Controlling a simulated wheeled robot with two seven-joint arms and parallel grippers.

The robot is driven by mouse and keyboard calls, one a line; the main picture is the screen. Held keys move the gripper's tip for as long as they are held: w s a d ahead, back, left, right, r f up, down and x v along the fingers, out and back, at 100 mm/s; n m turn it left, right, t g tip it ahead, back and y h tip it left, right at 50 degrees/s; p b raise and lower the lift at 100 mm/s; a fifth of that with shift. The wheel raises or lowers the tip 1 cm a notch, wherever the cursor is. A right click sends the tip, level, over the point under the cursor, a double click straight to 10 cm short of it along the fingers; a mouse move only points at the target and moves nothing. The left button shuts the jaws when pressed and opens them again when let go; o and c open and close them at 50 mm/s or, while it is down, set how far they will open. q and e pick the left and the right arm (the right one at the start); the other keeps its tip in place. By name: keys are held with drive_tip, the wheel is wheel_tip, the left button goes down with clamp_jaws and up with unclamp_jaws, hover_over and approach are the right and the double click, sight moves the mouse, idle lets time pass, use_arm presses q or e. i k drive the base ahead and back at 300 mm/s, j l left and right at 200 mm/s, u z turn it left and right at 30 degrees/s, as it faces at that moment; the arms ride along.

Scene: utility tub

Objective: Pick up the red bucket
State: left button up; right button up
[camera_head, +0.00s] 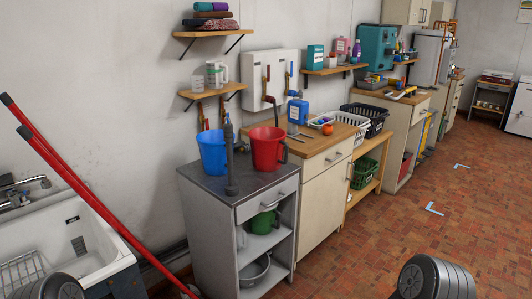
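The red bucket (266,149) stands upright on the dark top of the grey cabinet (225,182), near its right end, with a dark handle at its right side. A blue bucket (209,152) stands to its left. A dark upright pole-like object (230,160) stands between the two buckets, in front of the blue one, and hides part of it. Neither of my grippers is in view; only dark ribbed parts of my arms show at the bottom left and bottom right.
A white sink (92,240) and a long red pole (75,180) are at the left. A wooden-topped cabinet (325,190) adjoins the grey one. A small shelf (212,91) hangs above the buckets. A green bucket (262,221) sits below. The tiled floor (370,240) at right is clear.

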sight(267, 144)
drive_tip(key=i+j, duration=0.15)
drive_tip(key=i, duration=0.55)
drive_tip(key=i+j, duration=0.1)
drive_tip(key=i, duration=0.6)
drive_tip(key=z, duration=1.7)
drive_tip(key=i+j, duration=0.05)
drive_tip(key=j, duration=0.05)
